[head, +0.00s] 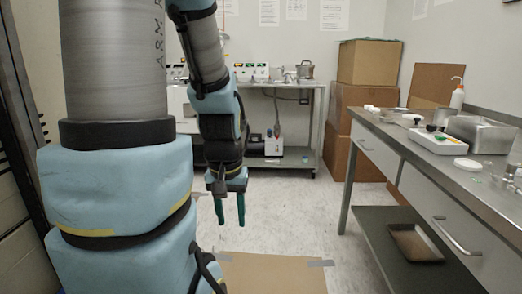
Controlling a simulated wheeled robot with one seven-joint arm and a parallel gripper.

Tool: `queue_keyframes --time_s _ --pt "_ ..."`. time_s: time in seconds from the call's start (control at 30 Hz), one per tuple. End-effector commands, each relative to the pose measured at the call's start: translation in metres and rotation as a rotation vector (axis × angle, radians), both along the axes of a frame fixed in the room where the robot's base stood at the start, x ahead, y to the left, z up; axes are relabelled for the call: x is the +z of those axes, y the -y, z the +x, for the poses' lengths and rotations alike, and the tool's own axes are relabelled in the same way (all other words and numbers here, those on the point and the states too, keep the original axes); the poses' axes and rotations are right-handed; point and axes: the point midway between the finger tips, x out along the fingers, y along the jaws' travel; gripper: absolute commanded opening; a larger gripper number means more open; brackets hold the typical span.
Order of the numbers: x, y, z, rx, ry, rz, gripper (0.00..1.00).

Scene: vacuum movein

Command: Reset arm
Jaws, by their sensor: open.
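My gripper (230,209) hangs in the middle of the head view, pointing down, with two green fingers apart. It is open and nothing shows between the fingers. It is in the air above the pale floor, clear of the benches. My arm, with light blue padding, fills much of the left side and hides part of the room behind it.
A steel bench (430,137) with lab items runs along the right, with a tray (414,243) on its lower shelf. Cardboard boxes (367,62) are stacked at the back. A cart (318,110) with instruments stands behind. A taped cardboard sheet (275,275) lies on the floor. The middle floor is clear.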

Motion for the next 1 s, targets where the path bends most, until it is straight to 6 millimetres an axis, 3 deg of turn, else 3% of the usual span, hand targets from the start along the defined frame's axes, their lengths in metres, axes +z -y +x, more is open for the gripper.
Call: queue_keyframes --time_s 0.03,0.5,0.63,0.7,1.0 --pt "0.022 0.000 0.000 -0.001 0.000 0.000 0.44" --pt "0.143 0.000 0.001 -0.006 0.003 0.002 0.44" --pt "0.157 0.000 0.001 -0.006 0.003 0.002 0.44" --pt "0.160 0.000 0.001 -0.007 0.003 0.002 0.39" --pt "0.158 0.001 0.002 -0.007 0.003 0.002 0.38"
